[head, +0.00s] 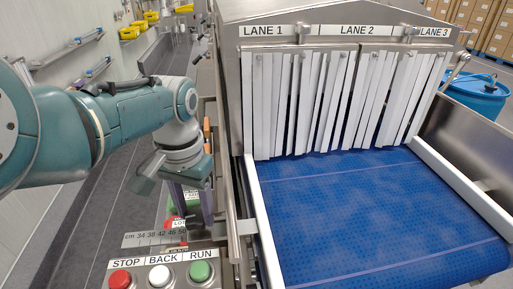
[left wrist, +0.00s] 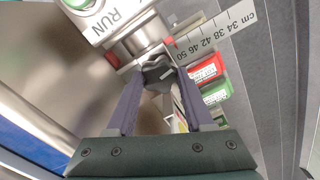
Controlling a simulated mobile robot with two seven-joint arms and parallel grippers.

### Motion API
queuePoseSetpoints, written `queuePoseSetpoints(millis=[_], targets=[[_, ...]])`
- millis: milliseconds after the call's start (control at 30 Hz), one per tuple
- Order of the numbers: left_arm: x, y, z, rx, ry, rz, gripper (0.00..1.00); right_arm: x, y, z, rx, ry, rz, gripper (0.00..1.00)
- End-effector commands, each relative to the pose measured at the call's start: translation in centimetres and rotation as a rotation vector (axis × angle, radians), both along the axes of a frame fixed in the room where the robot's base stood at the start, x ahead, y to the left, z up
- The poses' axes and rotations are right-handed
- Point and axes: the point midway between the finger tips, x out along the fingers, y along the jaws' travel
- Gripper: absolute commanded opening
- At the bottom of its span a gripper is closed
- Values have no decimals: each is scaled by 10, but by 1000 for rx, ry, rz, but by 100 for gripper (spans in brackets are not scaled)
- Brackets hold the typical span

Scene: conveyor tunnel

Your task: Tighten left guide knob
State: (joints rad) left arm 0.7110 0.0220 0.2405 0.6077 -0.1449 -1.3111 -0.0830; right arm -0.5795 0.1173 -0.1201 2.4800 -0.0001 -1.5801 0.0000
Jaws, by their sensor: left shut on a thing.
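The left guide knob (left wrist: 157,73) is a dark, lobed knob with a pale mark, in the upper middle of the left wrist view. It sits by a metal cylindrical part (left wrist: 142,38). My left gripper (left wrist: 159,78) has one purple-grey finger on each side of the knob and is shut on it. In the head view my left gripper (head: 193,214) points down beside the conveyor's left side, and the knob is hidden there. A centimetre scale (head: 152,239) lies next to it and also shows in the left wrist view (left wrist: 215,38). My right gripper is not in view.
A panel with STOP (head: 121,278), BACK (head: 160,275) and RUN (head: 200,271) buttons stands just in front of the gripper. Red (left wrist: 206,70) and green (left wrist: 215,95) labelled pieces sit close beside the fingers. The blue belt (head: 370,215) is empty before the strip curtain (head: 330,100).

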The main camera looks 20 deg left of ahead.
Motion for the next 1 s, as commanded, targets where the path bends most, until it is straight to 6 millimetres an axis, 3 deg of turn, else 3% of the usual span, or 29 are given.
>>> queuePoseSetpoints(millis=[1000], targets=[[1,1,0,2,-3,-965,0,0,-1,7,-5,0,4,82]])
